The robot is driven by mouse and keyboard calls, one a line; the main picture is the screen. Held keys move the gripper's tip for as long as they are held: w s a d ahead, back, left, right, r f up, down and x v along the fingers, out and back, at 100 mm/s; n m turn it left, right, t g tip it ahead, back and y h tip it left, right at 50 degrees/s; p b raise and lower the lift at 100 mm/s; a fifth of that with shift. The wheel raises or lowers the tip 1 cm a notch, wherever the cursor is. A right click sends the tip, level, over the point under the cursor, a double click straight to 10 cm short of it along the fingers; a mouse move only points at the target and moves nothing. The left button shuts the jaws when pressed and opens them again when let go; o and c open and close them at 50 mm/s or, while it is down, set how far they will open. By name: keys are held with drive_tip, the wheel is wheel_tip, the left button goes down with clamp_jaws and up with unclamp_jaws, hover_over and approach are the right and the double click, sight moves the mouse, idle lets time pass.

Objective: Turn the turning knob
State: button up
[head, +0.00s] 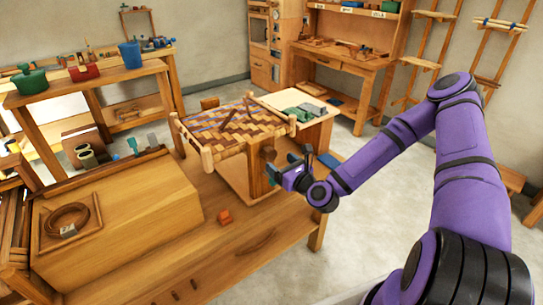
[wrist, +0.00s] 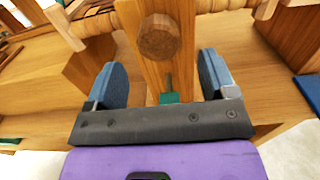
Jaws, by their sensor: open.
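A round wooden knob (wrist: 159,37) sits on the face of an upright wooden post (wrist: 180,70) in the wrist view. In the head view the knob (head: 269,153) is small, at the near right side of the woven bark seat frame (head: 195,150). My gripper (wrist: 160,64) is open, with one blue-padded finger on each side of the post. The knob lies ahead of the fingers, roughly centred between them, and I see no contact. In the head view my gripper (head: 284,170) is close beside the post. A small green piece (wrist: 168,98) shows below the knob, between the fingers.
The seat frame stands on a wooden workbench (head: 180,250). A side shelf (head: 315,125) holds green and grey items. Floor is open at right.

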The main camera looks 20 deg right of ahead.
sight(272, 157)
drive_tip(key=x, duration=0.5)
drive_tip(key=shift+w+a, duration=0.2)
drive_tip(key=shift+w, duration=0.15)
drive_tip(key=c, duration=0.9)
